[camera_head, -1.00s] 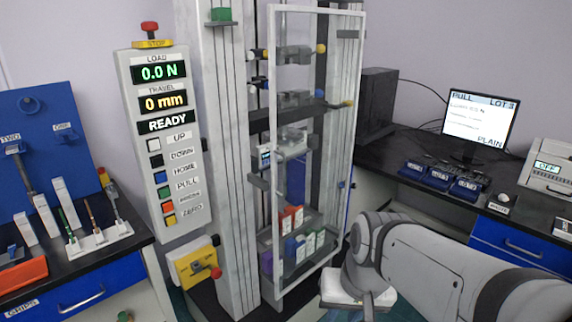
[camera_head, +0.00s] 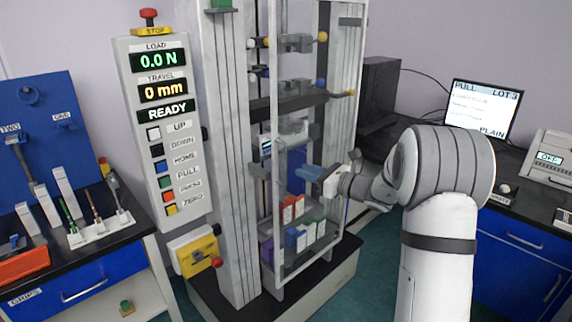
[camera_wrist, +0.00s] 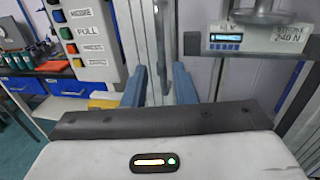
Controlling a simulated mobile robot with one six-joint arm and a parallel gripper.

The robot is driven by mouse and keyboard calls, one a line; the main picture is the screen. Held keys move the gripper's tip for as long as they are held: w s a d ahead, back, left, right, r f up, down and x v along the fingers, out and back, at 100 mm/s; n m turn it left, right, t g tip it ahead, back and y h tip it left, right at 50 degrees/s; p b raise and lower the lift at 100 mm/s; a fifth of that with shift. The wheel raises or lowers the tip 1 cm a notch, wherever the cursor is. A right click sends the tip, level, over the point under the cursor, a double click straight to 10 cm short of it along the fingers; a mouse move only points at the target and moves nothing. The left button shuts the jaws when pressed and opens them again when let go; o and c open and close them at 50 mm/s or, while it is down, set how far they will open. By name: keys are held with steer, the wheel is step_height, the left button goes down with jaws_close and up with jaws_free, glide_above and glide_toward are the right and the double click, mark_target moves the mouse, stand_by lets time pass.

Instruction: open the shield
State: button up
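The shield (camera_head: 278,225) is a tall clear panel in a light grey frame on the front of the test machine. It stands upright across the bay, and its top is cut off in the head view. A short dark grey piece (camera_head: 258,171) sticks out beside its left post and may be its handle. My gripper (camera_head: 304,172) is in front of the shield at mid height, with its blue fingers pointing left toward that post. In the wrist view the two blue fingers (camera_wrist: 157,80) are apart with nothing held between them. I cannot tell whether they touch the frame.
The control panel (camera_head: 165,130) stands left of the machine column (camera_head: 232,190), with a yellow switch box (camera_head: 193,253) below. Several coloured blocks (camera_head: 297,238) sit low behind the shield. A bench with a monitor (camera_head: 480,108) is at right, a grips bench (camera_head: 75,265) at left.

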steer(key=p, duration=0.2)
glide_above(286, 182)
steer(key=shift+w, duration=0.35)
jaws_close()
stand_by(0.4)
